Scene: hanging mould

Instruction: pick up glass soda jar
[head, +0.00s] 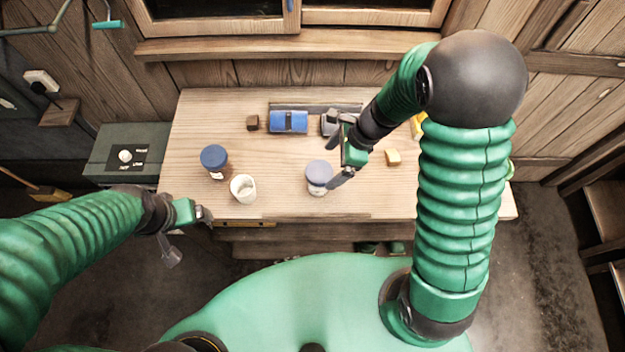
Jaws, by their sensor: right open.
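A small jar with a pale grey-lilac lid (319,173) stands upright on the wooden workbench (280,205), near its front edge. A second jar with a dark blue lid (214,157) stands to the left. Labels are too small to read, so I cannot tell which one is the soda jar. My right gripper (331,165) is open and empty, just right of the lilac-lidded jar. One finger is close to the jar's right side; I cannot tell whether they touch. My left gripper (187,234) is open and empty off the bench's front left corner.
An open pale cup (243,187) stands between the jars. A blue object (289,121), a grey object (330,122) and a small brown block (252,122) lie at the back. The middle of the bench is clear.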

